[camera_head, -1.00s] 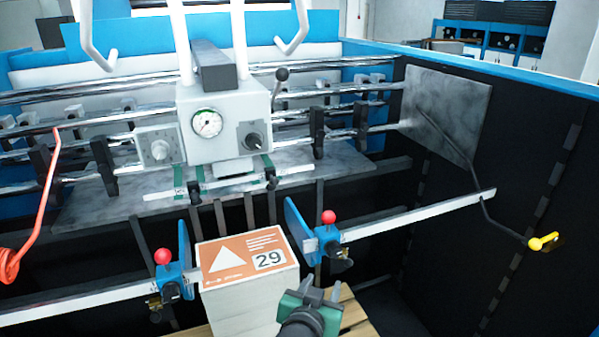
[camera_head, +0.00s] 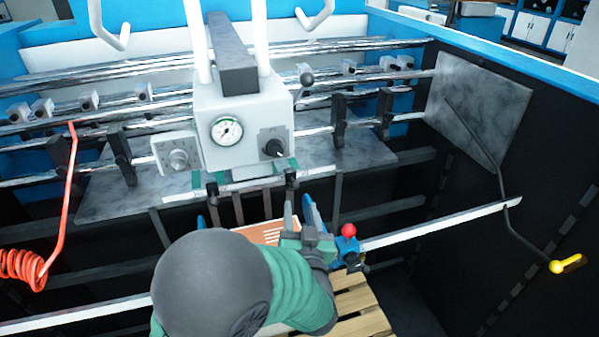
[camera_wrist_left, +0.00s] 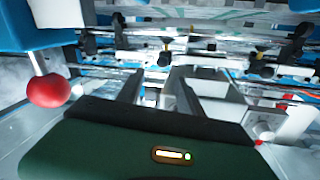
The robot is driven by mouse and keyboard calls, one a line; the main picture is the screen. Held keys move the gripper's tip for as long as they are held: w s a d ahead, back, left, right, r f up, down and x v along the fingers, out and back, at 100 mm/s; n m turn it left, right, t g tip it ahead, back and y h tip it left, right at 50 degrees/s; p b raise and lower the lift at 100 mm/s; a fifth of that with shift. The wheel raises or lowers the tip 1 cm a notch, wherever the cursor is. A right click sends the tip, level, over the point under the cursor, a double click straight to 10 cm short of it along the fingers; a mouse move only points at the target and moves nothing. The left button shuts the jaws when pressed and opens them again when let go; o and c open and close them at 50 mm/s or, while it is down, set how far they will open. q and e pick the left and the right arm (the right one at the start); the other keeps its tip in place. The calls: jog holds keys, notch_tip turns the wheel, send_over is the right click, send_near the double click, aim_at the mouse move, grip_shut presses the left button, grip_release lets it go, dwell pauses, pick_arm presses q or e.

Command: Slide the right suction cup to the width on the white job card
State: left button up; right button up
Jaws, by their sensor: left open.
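The right suction cup (camera_head: 291,180) is a small black piece on the white and green scale bar (camera_head: 240,187) under the feeder head. A matching left suction cup (camera_head: 212,190) sits at the bar's other side. My left gripper (camera_head: 304,213) is open and empty, below and slightly right of the right cup, apart from it in the picture. In the left wrist view my gripper's fingers (camera_wrist_left: 152,88) are spread. My right gripper is not in view.
A blue side guide with a red knob (camera_head: 348,230) stands close right of my gripper. The white feeder head with a gauge (camera_head: 227,131) is above. A wooden pallet (camera_head: 358,302) lies below. A red coiled hose (camera_head: 22,268) hangs at left.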

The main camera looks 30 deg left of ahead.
aim_at(295, 186)
pick_arm(q)
jog(key=x, duration=0.4)
jog(key=p+x, duration=0.1)
jog(key=x, duration=0.4)
jog(key=shift+s+a+f, duration=0.2)
jog(key=shift+a+f, duration=0.05)
jog(key=shift+a, duration=0.1)
jog(key=shift+w+d+r, duration=0.15)
jog(key=shift+d, duration=0.55)
jog(key=shift+a, duration=0.75)
jog(key=c, duration=0.5)
jog(key=shift+a, duration=0.2)
grip_shut()
jog(key=shift+w+d, duration=0.1)
jog(key=shift+d, duration=0.2)
pick_arm(e)
jog(key=shift+a+r, duration=0.5)
jog(key=shift+r, duration=0.2)
pick_arm(q)
jog(key=shift+f, duration=0.25)
pick_arm(e)
jog(key=shift+a, duration=0.1)
